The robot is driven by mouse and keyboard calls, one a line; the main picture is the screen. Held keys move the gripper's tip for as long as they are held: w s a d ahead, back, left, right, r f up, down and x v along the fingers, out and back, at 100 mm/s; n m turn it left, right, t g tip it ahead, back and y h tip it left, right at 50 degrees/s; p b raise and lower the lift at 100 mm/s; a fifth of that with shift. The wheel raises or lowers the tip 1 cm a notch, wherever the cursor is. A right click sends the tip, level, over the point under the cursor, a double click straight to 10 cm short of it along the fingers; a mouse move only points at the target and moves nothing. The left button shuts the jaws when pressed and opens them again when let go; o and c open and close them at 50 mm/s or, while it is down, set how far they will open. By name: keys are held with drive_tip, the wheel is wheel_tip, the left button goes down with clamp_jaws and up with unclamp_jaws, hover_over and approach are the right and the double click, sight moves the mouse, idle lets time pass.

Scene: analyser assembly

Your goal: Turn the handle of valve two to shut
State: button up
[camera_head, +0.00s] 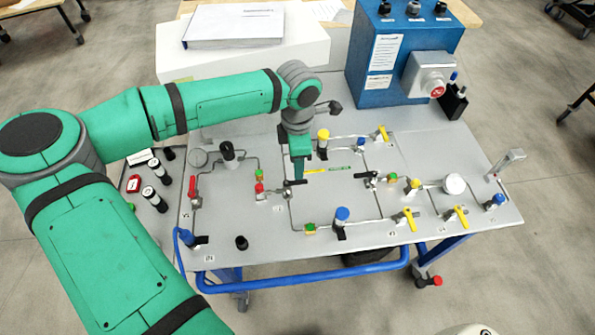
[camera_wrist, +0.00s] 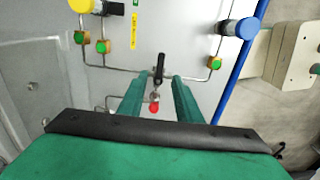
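A valve with a black lever handle (camera_head: 291,183) stands near the middle of the grey panel (camera_head: 265,215), right below my gripper (camera_head: 298,174). In the wrist view the black handle (camera_wrist: 159,66) points up the picture, roughly in line with the fingers. My gripper (camera_wrist: 160,80) is open, with one green finger to each side of the handle. A gap shows on both sides, and I cannot tell whether either finger touches it. A red fitting (camera_wrist: 154,107) shows below the handle between the fingers. The valve's number label is too small to read.
Another black-handled valve (camera_head: 370,178) stands to the right. A blue-capped part (camera_head: 342,215) stands in front and a yellow-capped part (camera_head: 323,136) behind. A red-handled valve (camera_head: 193,188) is at left. A blue box (camera_head: 388,70) stands at the back right. Thin pipes run across the panel.

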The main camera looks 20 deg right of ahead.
drive_tip(key=shift+r, duration=2.15)
